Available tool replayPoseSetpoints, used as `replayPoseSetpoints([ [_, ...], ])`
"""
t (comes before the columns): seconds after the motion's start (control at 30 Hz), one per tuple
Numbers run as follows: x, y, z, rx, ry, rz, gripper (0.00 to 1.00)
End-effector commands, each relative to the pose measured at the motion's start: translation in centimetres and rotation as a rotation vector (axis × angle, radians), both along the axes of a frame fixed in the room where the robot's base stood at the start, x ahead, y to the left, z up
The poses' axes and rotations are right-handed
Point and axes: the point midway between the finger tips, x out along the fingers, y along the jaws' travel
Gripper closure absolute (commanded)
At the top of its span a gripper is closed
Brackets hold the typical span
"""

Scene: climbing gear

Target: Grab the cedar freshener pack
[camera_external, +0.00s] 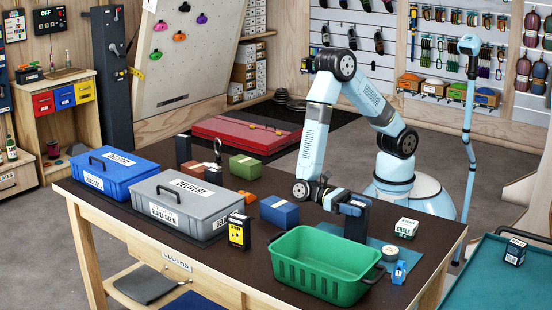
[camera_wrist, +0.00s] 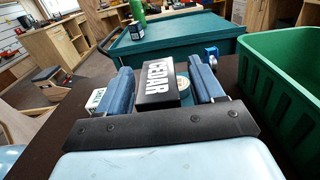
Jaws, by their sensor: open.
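The cedar freshener pack (camera_wrist: 157,82) is a black box with white "CEDAR" lettering. It stands between the two blue fingers of my gripper (camera_wrist: 164,82) in the wrist view. A narrow gap shows on the pack's right side; contact on the left is hard to tell. My gripper is open. The fingers partly hide the pack there.
The green bin (camera_external: 316,279) stands just in front of the pack, close to my gripper. A chalk box (camera_external: 405,228) and a small blue item (camera_external: 398,273) stand to the right. A blue box (camera_external: 279,212), a black-yellow box (camera_external: 239,231) and a grey case (camera_external: 187,228) are left.

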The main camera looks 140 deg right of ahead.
Motion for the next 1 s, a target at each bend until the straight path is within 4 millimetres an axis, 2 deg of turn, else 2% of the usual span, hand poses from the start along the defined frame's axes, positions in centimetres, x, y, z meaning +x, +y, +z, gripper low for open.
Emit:
replayPoseSetpoints([
  [0.13, 0.00, -0.04, 0.00, 0.000, 0.000, 0.000, 0.33],
  [0.83, 0.00, -0.08, -0.02, 0.000, 0.000, 0.000, 1.00],
  [1.0, 0.00, -0.08, -0.01, 0.000, 0.000, 0.000, 1.00],
])
